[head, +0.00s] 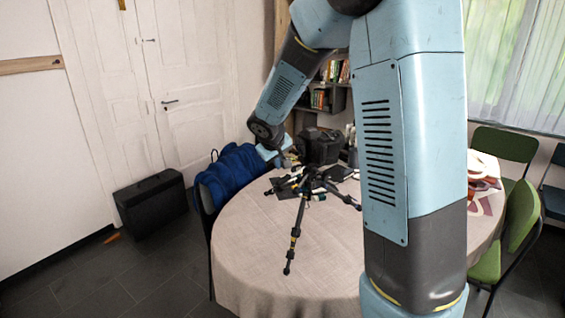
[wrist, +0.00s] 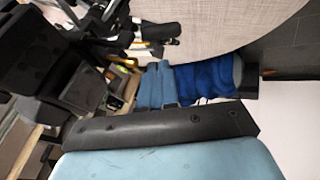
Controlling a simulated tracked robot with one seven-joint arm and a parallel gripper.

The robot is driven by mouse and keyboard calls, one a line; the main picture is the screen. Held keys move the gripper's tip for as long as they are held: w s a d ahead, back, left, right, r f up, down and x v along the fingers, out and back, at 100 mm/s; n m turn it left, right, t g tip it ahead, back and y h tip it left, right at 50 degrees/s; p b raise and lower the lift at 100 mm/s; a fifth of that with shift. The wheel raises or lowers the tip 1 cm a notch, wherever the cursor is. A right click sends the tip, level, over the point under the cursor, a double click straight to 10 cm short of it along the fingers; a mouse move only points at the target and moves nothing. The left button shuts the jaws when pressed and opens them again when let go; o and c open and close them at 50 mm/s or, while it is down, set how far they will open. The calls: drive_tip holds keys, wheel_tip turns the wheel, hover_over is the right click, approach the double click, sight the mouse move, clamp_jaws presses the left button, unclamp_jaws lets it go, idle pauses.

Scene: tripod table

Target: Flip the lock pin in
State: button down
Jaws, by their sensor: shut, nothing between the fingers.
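A black tripod (head: 298,215) with yellow marks lies with its legs spread on the round table. Part of it shows at the top of the wrist view (wrist: 155,36). The lock pin is too small to tell apart from the other dark tripod parts. My gripper (head: 291,156) is over the table's far left side, by the tripod's far end. In the wrist view its two light-blue fingers (wrist: 157,68) are together and hold nothing. They point toward the tripod parts. I cannot tell whether they touch them.
The table (head: 245,250) has a beige cloth, clear at the front left. A black bag (head: 320,146) stands at its back. A dark blue jacket (head: 232,178) hangs at the left edge. Green chairs (head: 515,235) stand on the right, and a black case (head: 152,203) on the floor.

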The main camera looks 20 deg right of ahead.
drive_tip(key=v, duration=1)
drive_tip(key=shift+a+r, duration=0.2)
drive_tip(key=shift+a, duration=0.15)
drive_tip(key=s+d+r+m+y, duration=0.1)
drive_tip(key=s+d+r+m, duration=0.1)
drive_tip(key=s, duration=1.3)
drive_tip(key=s+d+r+m+y, duration=0.2)
drive_tip(key=s+d, duration=0.2)
drive_tip(key=s, duration=1)
drive_tip(key=shift+s+d+g, duration=0.25)
drive_tip(key=shift+s+g, duration=0.05)
drive_tip(key=shift+s, duration=0.1)
drive_tip(key=shift+r, duration=0.15)
